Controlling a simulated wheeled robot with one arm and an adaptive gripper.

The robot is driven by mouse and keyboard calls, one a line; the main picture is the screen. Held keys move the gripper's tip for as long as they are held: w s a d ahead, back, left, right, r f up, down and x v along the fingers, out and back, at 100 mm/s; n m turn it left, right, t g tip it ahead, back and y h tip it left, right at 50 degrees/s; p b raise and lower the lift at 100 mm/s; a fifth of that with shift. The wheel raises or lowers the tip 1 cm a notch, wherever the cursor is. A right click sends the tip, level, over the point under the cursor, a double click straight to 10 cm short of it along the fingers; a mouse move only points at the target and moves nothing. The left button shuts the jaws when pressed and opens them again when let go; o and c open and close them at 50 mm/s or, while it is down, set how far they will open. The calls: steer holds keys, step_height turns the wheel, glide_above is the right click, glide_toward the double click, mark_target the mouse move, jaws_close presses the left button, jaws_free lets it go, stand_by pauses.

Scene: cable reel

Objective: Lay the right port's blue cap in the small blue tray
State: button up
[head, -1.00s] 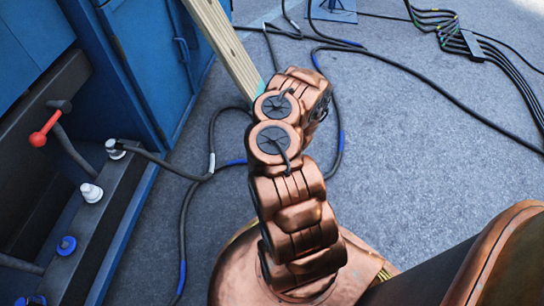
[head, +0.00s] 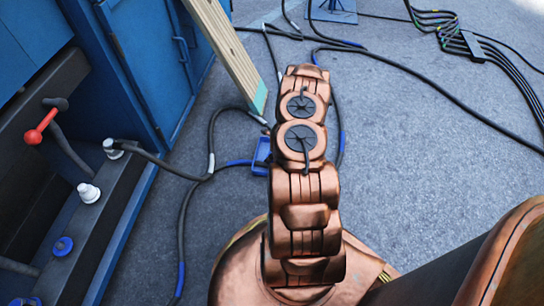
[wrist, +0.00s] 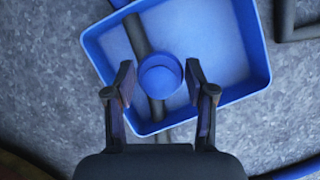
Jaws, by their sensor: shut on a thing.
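In the wrist view my gripper (wrist: 160,81) has its two fingers on either side of a round blue cap (wrist: 160,75), shut on it. The cap is over the small blue tray (wrist: 252,20), inside its outline in the picture; I cannot tell how high it is above the floor of the tray. A dark cable-like bar (wrist: 138,38) crosses the tray behind the cap. In the head view the tray (head: 260,157) shows partly, left of my arm on the grey floor. My gripper and the held cap are hidden there behind my arm.
At left, a dark ledge carries blue caps (head: 63,246), a white fitting (head: 89,193) and a plugged-in cable (head: 150,158). A red-ended lever (head: 40,130) stands above. A wooden plank (head: 228,55) ends near the tray. Cables cross the floor; the right floor is mostly open.

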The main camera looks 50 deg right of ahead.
steer(key=shift+w+d+f, duration=0.1)
steer(key=shift+w+d, duration=0.6)
steer(key=shift+d, duration=0.25)
steer(key=shift+d, duration=0.1)
step_height(320, 180, down, 4)
steer(key=shift+w+r+b, duration=0.15)
steer(key=shift+r+b, duration=0.05)
steer(key=shift+b, duration=0.95)
steer(key=o, duration=1.2)
steer(key=shift+f, duration=0.1)
steer(key=shift+c, duration=0.2)
